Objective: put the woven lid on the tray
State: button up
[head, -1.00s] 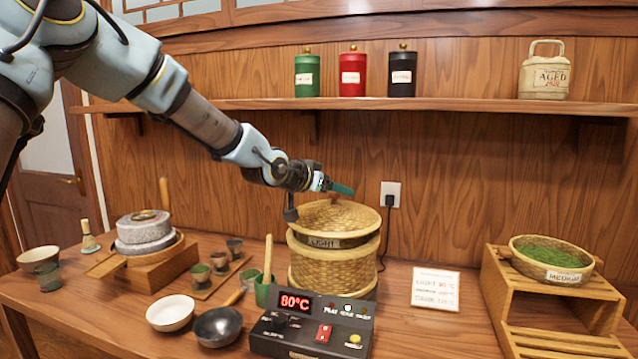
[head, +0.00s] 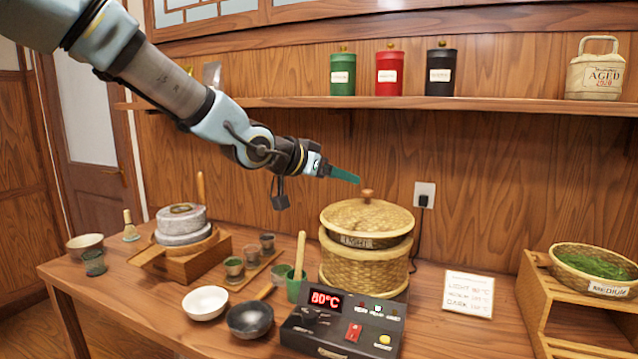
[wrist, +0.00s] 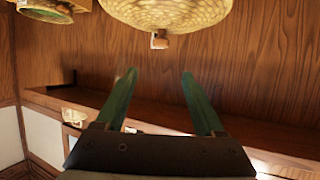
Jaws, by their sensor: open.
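The woven lid (head: 345,217), round with a small wooden knob (head: 367,195), lies over the woven tray labelled LIGHT (head: 382,243). The tray sits on top of a tall woven basket (head: 350,271), and the lid hides its inside. My gripper (head: 352,179) is open and empty, just up and left of the knob in the head view. In the wrist view its two green fingers (wrist: 158,72) stand apart with nothing between them. The lid (wrist: 180,12) and its knob (wrist: 159,40) show at the top there, beyond the fingertips.
A control box reading 80°C (head: 342,330) stands in front of the basket. A MEDIUM tray of green leaves (head: 572,277) sits on a wooden rack (head: 535,325) at right. Bowls, cups and a stone mill (head: 182,225) are at left. A shelf (head: 480,103) with canisters runs above.

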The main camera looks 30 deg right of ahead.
jog(key=w+a+f+n+t+y, duration=0.1)
jog(key=w+a+f+n+y, duration=0.15)
jog(key=a+f, duration=0.45)
jog(key=w+a+f+n+t+y, duration=0.1)
jog(key=w+a+f+n+y, duration=0.2)
jog(key=a, duration=0.8)
jog(key=w+a+f+n+y, duration=0.2)
jog(key=w+a+f+y, duration=0.15)
jog(key=a+f, duration=0.45)
jog(key=s+a+n+g+y, duration=0.1)
jog(key=s+a+n+y, duration=0.1)
jog(key=a, duration=0.9)
jog(key=s+a+f+n+g+y, duration=0.1)
jog(key=s+a+n, duration=0.4)
jog(key=a, duration=0.6)
jog(key=s+y, duration=0.1)
jog(key=s, duration=0.1)
jog(key=shift+s+a+g, duration=0.15)
jog(key=shift+s+g, duration=0.15)
jog(key=shift+g, duration=0.1)
